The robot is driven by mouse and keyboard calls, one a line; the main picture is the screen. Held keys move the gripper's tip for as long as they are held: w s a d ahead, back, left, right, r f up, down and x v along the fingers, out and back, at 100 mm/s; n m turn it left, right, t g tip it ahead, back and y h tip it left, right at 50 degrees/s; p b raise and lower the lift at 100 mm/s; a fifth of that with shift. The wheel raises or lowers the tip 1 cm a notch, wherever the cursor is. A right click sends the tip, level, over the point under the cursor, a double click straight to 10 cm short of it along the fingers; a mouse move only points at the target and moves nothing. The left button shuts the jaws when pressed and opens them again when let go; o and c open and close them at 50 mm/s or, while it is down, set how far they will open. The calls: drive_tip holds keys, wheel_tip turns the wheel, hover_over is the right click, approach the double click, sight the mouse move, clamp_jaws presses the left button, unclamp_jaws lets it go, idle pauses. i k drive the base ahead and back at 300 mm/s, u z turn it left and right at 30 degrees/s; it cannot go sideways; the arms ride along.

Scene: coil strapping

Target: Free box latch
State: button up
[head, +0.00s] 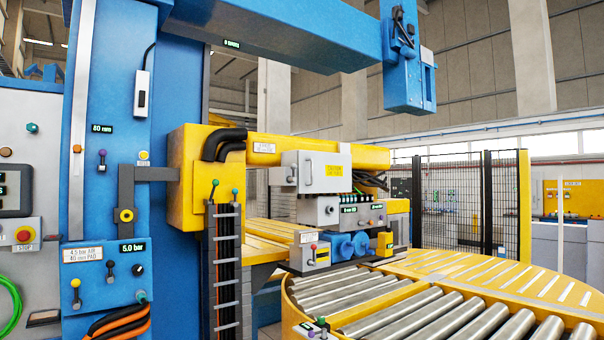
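A light grey box (335,185) is mounted on the yellow boom, near the middle of the head view. It carries a yellow label (334,170) whose text is too small to read surely. A latch or handle (308,172) shows on the left of its front; I cannot tell whether it is fastened. The lid looks closed. My gripper is not in view, so its distance from the box cannot be told.
Below the box are a valve row (360,200) and blue rollers (348,246). A yellow turntable with steel rollers (480,325) fills the lower right. A blue column (105,200) and cable chain (225,270) stand left. A blue beam (270,30) hangs overhead.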

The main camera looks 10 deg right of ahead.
sight(293, 166)
drive_tip(key=z, duration=0.7)
drive_tip(key=i, duration=1.5)
drive_tip(key=u, duration=0.3)
drive_tip(key=i, duration=0.75)
drive_tip(key=u, duration=0.7)
